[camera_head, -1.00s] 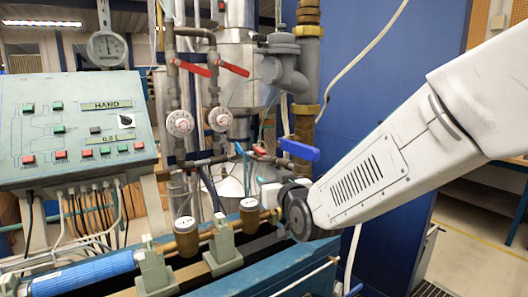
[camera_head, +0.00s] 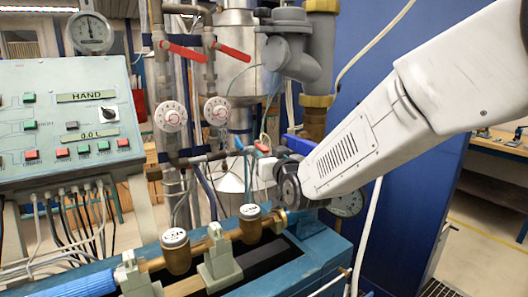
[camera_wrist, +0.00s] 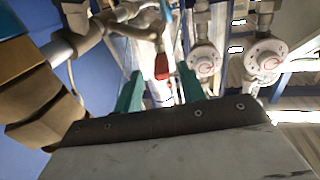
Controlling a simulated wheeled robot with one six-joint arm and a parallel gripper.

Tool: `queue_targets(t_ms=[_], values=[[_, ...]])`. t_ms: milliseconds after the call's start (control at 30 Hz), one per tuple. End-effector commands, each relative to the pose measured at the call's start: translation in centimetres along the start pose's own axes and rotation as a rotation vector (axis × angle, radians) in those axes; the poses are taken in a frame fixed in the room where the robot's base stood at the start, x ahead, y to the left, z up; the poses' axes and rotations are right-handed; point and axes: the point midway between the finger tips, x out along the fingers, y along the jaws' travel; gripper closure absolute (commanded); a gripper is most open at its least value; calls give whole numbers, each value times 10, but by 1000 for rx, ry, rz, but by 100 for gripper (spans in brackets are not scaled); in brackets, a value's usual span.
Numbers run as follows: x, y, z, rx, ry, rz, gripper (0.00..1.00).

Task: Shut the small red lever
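The small red lever (camera_head: 262,148) shows at the pipework just above my gripper's end in the head view. In the wrist view the red lever (camera_wrist: 161,66) points down between the tips of my gripper (camera_wrist: 160,82). The two green fingers stand apart, one on each side of the lever in the picture. The lever appears to be beyond or level with the tips, and I cannot tell the exact gap. No contact is visible. In the head view the fingers are too small and covered to make out clearly.
Two longer red levers (camera_head: 184,51) (camera_head: 233,53) sit above the white round dials (camera_head: 171,116). A blue handle (camera_head: 298,143) is partly hidden behind my arm. A brass pipe with meters (camera_head: 176,250) runs below. A thick brass-and-grey pipe (camera_head: 318,60) stands close right; it crowds the wrist view's left.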

Motion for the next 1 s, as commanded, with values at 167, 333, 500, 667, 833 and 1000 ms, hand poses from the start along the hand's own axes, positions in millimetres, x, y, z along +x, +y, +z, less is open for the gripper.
queue_targets(t_ms=[167, 333, 500, 667, 833, 1000], values=[[24, -1, 1, 0, -2, -1, 60], [32, -2, 1, 0, -1, -3, 60], [32, -4, 0, 0, -1, -5, 60], [32, -4, 0, 0, -1, -5, 91], [32, -4, 0, 0, -1, -4, 100], [31, 5, 0, 1, -1, 23, 100]])
